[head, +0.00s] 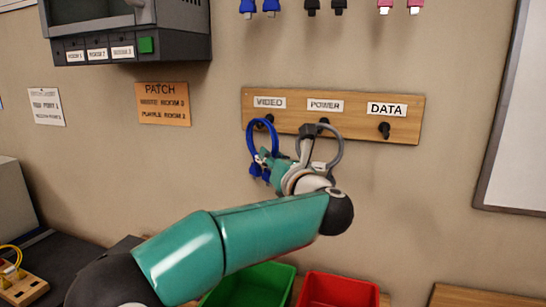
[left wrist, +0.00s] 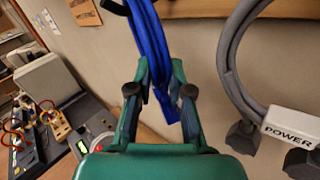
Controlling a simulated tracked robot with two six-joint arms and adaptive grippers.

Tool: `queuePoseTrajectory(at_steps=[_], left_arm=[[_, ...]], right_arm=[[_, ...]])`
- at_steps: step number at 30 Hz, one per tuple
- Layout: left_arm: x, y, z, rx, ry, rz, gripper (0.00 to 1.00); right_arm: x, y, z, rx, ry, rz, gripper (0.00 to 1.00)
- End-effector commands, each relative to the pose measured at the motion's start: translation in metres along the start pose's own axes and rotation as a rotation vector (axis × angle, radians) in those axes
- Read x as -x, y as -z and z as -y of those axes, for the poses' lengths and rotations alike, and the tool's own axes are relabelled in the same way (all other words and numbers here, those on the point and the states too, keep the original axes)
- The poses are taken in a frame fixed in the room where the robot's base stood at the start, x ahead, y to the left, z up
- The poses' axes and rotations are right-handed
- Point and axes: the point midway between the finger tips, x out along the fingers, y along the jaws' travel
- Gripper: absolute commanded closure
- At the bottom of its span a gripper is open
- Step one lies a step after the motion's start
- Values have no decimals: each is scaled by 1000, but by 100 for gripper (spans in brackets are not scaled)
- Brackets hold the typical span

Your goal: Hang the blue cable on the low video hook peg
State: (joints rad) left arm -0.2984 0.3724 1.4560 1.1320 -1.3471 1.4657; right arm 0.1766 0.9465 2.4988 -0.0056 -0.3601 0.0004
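The blue cable (head: 249,141) is a loop at the VIDEO peg (head: 269,120) on the wooden board. Its top is level with the peg; I cannot tell for sure whether the loop is around the peg. Its blue plugs hang at the bottom of the loop. My left gripper (head: 264,166) is at the lower part of the loop. In the left wrist view, the two fingers of my left gripper (left wrist: 161,85) are close on both sides of the blue cable (left wrist: 150,38) and appear shut on it. My right gripper is not in view.
A grey cable (head: 341,147) hangs at the POWER peg, close to the right of my left gripper; its POWER tag (left wrist: 291,128) shows in the wrist view. The DATA peg (head: 384,130) is bare. Green (head: 283,276) and red (head: 340,290) bins stand below. More cables hang above.

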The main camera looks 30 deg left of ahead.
Motion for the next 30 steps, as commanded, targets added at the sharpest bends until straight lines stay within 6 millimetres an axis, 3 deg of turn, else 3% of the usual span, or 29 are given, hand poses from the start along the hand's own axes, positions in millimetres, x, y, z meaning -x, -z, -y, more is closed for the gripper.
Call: queuePoseTrajectory(at_steps=[1, 4, 17, 30], left_arm=[[0, 1, 1, -2, 1, 0, 70], [0, 0, 0, -1, 0, 1, 55], [8, -1, 0, 1, 0, 3, 55], [89, 0, 1, 1, 3, 4, 55]], right_arm=[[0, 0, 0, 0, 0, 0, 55], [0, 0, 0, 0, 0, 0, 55], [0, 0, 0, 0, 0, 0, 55], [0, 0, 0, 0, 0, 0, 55]])
